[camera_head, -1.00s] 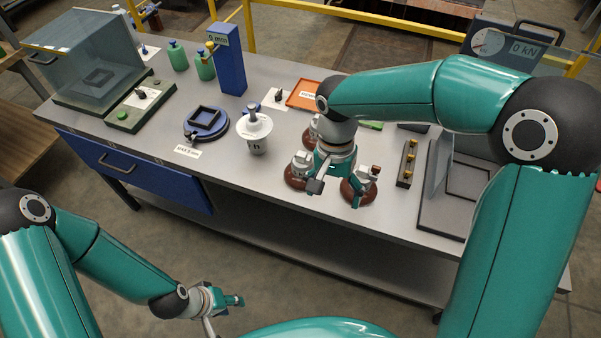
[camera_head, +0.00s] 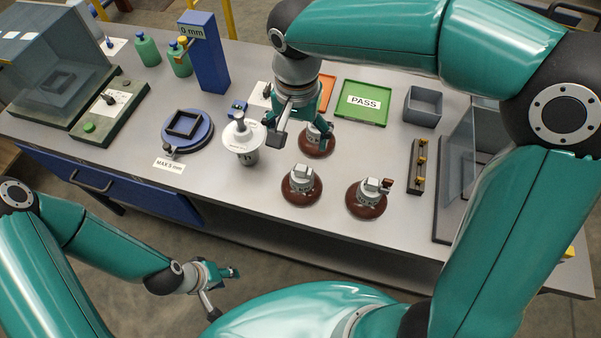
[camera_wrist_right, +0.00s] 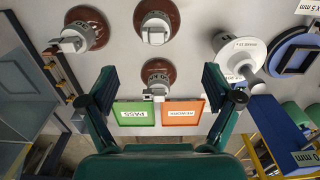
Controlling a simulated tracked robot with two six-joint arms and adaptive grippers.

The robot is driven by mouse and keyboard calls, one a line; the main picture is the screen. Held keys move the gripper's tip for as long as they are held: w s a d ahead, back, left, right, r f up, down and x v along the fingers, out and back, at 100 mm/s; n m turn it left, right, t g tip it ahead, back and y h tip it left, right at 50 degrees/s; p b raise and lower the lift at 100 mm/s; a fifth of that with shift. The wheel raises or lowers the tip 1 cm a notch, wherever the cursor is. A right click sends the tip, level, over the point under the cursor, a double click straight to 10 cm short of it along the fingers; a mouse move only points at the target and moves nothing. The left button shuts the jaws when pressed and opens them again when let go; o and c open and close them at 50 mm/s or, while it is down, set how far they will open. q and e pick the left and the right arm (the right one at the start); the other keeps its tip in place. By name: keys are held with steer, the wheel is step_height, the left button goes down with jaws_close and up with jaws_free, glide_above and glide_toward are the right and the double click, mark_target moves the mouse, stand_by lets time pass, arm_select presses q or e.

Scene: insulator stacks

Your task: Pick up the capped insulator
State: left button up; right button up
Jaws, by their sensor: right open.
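Three brown insulators with grey metal caps stand upright on the bench: a rear one (camera_head: 314,146), a front one (camera_head: 301,193) and a right one (camera_head: 367,208) with a small brown block at its cap's side. My right gripper (camera_head: 298,128) is open, above and slightly left of the rear insulator, partly hiding it. In the right wrist view the rear insulator (camera_wrist_right: 157,72) appears between the spread fingers (camera_wrist_right: 163,88), with no contact visible. The other two show further up. My left gripper (camera_head: 224,272) hangs low in front of the bench, holding nothing visible; its jaw gap is unclear.
A white disc-topped piece (camera_head: 244,140) stands just left of the insulators. A green PASS tray (camera_head: 374,118) and an orange tray (camera_head: 327,92) lie behind. A grey bin (camera_head: 423,106) and a rack with brass pieces (camera_head: 416,170) stand right. The front bench strip is clear.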

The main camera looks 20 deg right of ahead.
mark_target(301, 174)
steer(key=f, duration=1)
steer(key=shift+s+d, duration=0.2)
steer(key=shift+d, duration=0.1)
steer(key=f, duration=0.1)
steer(key=f+p, duration=0.1)
steer(key=f, duration=0.2)
steer(key=shift+w+d+f+p, duration=0.2)
steer(key=shift+w+f+p, duration=0.05)
steer(key=shift+p, duration=0.1)
steer(key=shift+f, duration=0.45)
steer(key=shift+w+r, duration=0.1)
jaws_close()
